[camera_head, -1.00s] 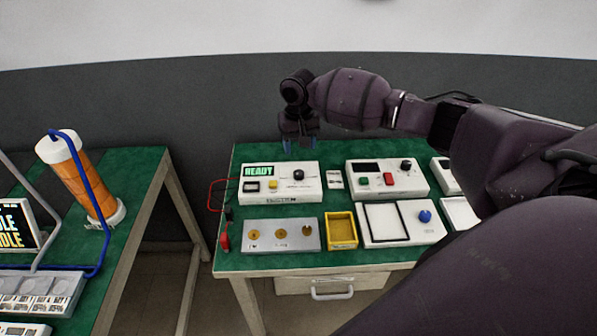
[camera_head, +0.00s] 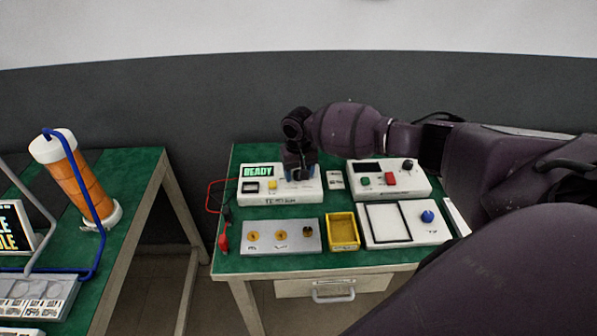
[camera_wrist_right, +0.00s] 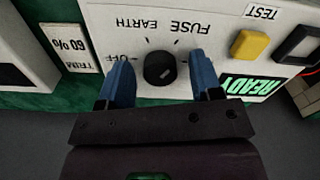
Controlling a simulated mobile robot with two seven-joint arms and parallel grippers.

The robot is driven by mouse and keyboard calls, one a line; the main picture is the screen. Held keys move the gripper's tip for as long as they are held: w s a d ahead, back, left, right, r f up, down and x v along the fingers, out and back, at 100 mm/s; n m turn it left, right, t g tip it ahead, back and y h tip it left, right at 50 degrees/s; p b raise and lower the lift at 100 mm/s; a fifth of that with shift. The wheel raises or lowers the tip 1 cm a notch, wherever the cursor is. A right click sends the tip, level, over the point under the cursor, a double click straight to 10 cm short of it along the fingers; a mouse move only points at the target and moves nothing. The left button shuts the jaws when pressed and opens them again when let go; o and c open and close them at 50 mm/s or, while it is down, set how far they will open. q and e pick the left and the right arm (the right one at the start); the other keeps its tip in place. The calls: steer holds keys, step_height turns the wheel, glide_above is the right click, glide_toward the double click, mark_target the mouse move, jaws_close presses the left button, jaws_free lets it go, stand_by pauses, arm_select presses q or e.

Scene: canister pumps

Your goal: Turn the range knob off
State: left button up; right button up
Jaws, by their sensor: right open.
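The range knob (camera_wrist_right: 159,69) is a black round knob on a white tester box (camera_head: 270,197). In the right wrist view, upside-down labels around it read OFF, EARTH and FUSE. Its short pointer mark is faint, so I cannot tell its setting for sure. My right gripper (camera_wrist_right: 160,80) is open, with one blue finger on each side of the knob and a gap to each. In the head view the right gripper (camera_head: 299,172) is over the box's right part and hides the knob. My left gripper is not in view.
The box has a green READY display (camera_head: 257,171) and a yellow TEST button (camera_wrist_right: 250,45). A second white box (camera_head: 388,180) stands to its right. A grey panel (camera_head: 268,236) and a yellow tray (camera_head: 342,231) lie in front. A red lead loops at left.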

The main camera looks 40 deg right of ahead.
steer(key=c, duration=0.9)
